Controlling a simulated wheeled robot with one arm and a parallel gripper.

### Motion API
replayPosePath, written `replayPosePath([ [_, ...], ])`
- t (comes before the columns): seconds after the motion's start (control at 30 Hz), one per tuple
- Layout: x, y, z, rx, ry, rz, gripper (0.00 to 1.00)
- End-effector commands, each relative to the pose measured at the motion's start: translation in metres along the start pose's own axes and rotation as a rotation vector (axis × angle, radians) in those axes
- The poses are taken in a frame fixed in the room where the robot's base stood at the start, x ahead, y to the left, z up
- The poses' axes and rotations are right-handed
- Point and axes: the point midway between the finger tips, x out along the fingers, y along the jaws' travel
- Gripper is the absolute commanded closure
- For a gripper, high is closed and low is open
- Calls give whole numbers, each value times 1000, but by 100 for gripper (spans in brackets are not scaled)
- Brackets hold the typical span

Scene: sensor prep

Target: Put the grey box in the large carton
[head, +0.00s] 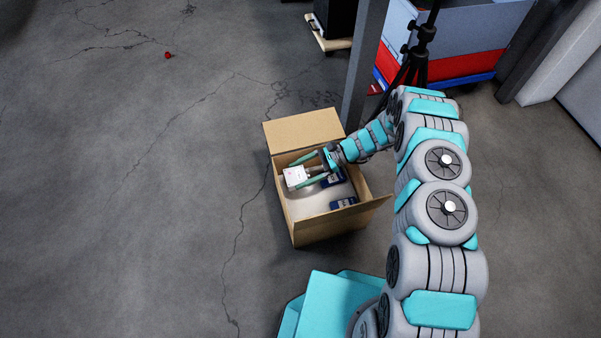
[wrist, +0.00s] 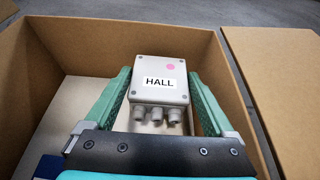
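The grey box (wrist: 160,80) is a small pale enclosure with a "HALL" label, a pink dot and cable glands facing my gripper. It also shows in the head view (head: 296,177). My gripper (wrist: 160,75) has one green finger on each side of it, the fingertips against its sides. The large carton (head: 318,229) is open brown cardboard on the floor, flaps folded outward. The grey box is within the carton's opening near its left wall in the head view, seemingly above the carton floor. Its underside is hidden, so I cannot tell the exact gap.
Two dark blue items (head: 343,203) lie on the carton's right side. A grey post (head: 364,65) and a black tripod (head: 418,60) stand behind the carton. A blue and red container (head: 460,45) is at the back. The floor to the left is mostly clear, with a small red object (head: 168,55).

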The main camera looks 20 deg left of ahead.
Motion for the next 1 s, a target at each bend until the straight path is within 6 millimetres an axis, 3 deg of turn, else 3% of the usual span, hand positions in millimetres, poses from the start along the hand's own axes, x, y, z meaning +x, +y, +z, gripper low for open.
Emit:
replayPosePath([
  [0.1, 3, 2, -8, 6, 4, -1, 0],
  [0.3, 4, 2, -9, 8, 4, -1, 0],
  [0.5, -3, 2, 5, 8, 3, 0, 0],
  [1.0, -103, 0, 6, 3, 4, -2, 0],
])
